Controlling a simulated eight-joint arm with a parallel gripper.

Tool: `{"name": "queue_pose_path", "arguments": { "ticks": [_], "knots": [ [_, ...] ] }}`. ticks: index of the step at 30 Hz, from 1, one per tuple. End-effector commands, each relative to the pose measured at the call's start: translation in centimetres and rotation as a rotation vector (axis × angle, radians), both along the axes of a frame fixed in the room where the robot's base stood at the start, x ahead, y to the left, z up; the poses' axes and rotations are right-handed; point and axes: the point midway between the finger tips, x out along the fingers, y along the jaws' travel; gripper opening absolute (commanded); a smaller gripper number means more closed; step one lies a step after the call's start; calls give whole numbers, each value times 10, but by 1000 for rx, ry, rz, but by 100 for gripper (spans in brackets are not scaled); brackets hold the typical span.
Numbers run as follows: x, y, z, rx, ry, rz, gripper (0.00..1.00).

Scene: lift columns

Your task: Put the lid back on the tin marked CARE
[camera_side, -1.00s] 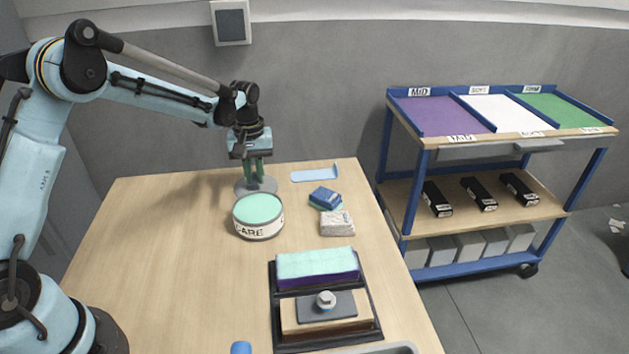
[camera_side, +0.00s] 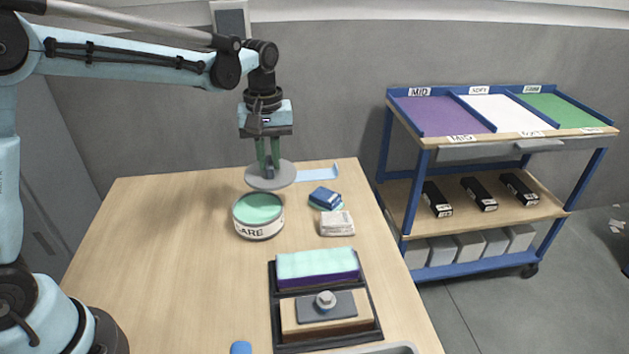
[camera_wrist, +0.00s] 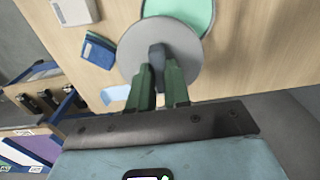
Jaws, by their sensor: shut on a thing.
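The tin marked CARE (camera_side: 259,228) stands upright on the table, its mint-green top face showing in the side view; the same green face (camera_wrist: 190,12) is partly hidden behind the lid in the wrist view. My gripper (camera_side: 269,168) is shut on the dark knob of a round grey lid (camera_side: 284,177). The lid hangs roughly level, apart from the tin, a little above and behind it in the side view. In the wrist view the lid (camera_wrist: 130,48) lies beyond my green fingers (camera_wrist: 160,85) and its knob is between the fingertips.
A light-blue flat tool (camera_side: 320,173) lies at the table's back edge. Blue packs (camera_side: 325,197) and a wrapped white stack (camera_side: 337,223) lie right of the tin. A black tray (camera_side: 277,340) with blocks is in front. The table's left side is clear; a cart (camera_side: 470,200) stands at right.

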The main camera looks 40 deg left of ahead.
Motion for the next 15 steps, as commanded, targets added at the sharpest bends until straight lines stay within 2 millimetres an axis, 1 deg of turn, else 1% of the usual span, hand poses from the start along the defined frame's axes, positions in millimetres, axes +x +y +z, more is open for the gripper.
{"name": "queue_pose_path", "arguments": {
  "ticks": [1,3,6,15],
  "knots": [
    [-2,-7,4,0,0,-2,0],
    [-5,-13,8,0,0,-2,0],
    [-10,-17,13,0,0,0,0],
    [-45,-7,23,1,-1,3,0]
  ]
}}
